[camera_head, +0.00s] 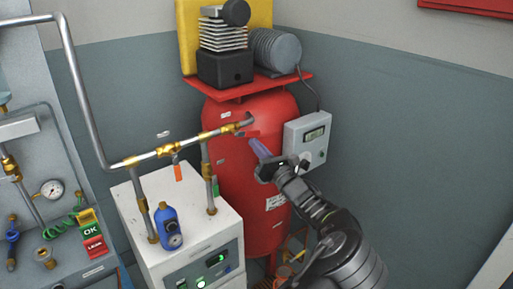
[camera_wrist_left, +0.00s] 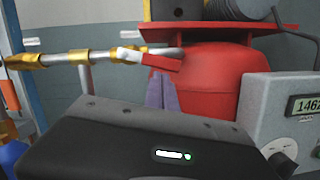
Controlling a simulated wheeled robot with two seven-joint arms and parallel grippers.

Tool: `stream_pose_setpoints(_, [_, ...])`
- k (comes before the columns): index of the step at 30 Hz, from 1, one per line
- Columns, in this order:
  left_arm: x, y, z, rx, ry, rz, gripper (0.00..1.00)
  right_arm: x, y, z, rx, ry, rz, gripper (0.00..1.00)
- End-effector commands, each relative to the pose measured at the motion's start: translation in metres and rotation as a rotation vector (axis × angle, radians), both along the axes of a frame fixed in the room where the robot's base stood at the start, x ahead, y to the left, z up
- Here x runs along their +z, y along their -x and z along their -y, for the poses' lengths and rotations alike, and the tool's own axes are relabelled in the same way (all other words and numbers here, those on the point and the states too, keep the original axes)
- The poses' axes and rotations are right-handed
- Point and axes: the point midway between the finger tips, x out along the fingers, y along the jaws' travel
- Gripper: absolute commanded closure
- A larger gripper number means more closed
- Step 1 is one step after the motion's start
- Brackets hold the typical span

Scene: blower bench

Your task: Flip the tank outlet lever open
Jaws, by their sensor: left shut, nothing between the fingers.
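The red tank (camera_head: 236,165) stands in the corner, with a pipe leaving its upper front to the left. The tank outlet lever (camera_wrist_left: 162,62) is a red handle on a pale fitting at this pipe, beside the tank. In the left wrist view it slants slightly down to the right. In the head view the lever (camera_head: 249,134) shows small above my fingertips. My left gripper (camera_head: 258,147) is shut and empty, its bluish fingers pointing up at the lever. In the left wrist view its fingertips (camera_wrist_left: 162,82) are just below the lever; I cannot tell whether they touch.
A grey box with a display (camera_head: 308,138) is right of the tank. A compressor (camera_head: 226,66) sits on top.

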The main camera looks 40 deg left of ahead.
Motion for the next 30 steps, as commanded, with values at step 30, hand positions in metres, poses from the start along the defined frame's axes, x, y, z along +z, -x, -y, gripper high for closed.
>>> stream_pose_setpoints(30, [-0.033, -0.011, 0.005, 0.004, 0.084, 0.282, 1.00, -0.019, 0.000, 0.000, 0.001, 0.000, 0.000, 1.00])
